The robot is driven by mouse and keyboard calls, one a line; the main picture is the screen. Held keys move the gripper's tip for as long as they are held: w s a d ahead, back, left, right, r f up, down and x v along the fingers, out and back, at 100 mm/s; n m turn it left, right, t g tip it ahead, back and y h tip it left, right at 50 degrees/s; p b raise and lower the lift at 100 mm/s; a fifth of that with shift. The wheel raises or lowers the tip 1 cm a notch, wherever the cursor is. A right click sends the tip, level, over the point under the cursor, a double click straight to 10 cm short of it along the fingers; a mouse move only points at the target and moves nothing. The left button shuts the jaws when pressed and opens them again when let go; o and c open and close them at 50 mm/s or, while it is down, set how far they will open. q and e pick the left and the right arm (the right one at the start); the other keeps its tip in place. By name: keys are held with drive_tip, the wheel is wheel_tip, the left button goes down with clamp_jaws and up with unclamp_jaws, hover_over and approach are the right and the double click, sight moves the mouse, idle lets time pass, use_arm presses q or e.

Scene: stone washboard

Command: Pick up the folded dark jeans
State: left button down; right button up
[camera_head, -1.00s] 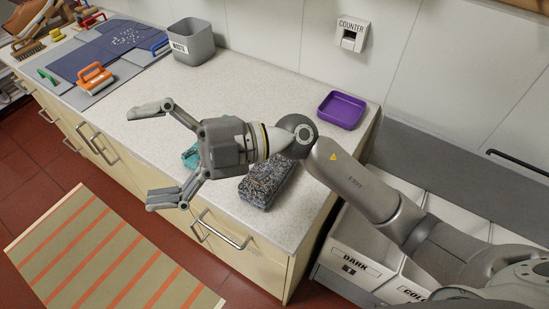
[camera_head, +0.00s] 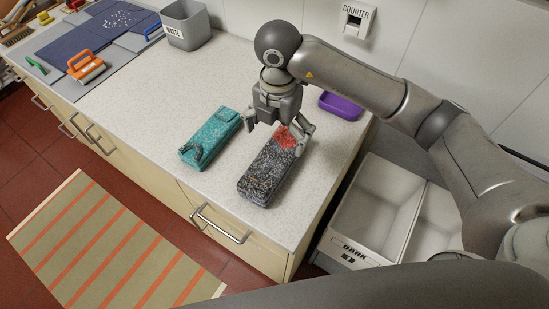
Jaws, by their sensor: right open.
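The folded dark jeans (camera_head: 266,181) are a dark, speckled bundle with a red patch at the far end, lying on the light counter (camera_head: 215,85). My right gripper (camera_head: 277,130) points down over their far end, fingers open and spread to either side of the bundle. Whether the fingers touch the cloth I cannot tell. The gripper hides part of the far end. My left gripper is not in view.
A teal folded bundle (camera_head: 211,139) lies just left. A purple tray (camera_head: 341,106) stands behind right, a grey waste bin (camera_head: 187,25) at the back. A white bin marked DARK (camera_head: 375,210) sits beyond the counter's right edge. An orange-handled tool (camera_head: 86,66) lies left.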

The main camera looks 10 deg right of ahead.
sight(274, 155)
wheel_tip(274, 155, down, 3)
drive_tip(key=shift+f+p, duration=0.15)
drive_tip(key=shift+p, duration=0.15)
drive_tip(key=shift+s+a+f+p, duration=0.1)
drive_tip(key=shift+a+f+p, duration=0.05)
drive_tip(key=shift+f+p, duration=0.4)
drive_tip(key=f+p, duration=0.1)
drive_tip(key=f, duration=0.2)
drive_tip(key=shift+a+f, duration=0.2)
drive_tip(key=shift+f, duration=0.5)
drive_tip(key=c, duration=1.5)
drive_tip(key=shift+r, duration=0.1)
drive_tip(key=shift+r, duration=0.1)
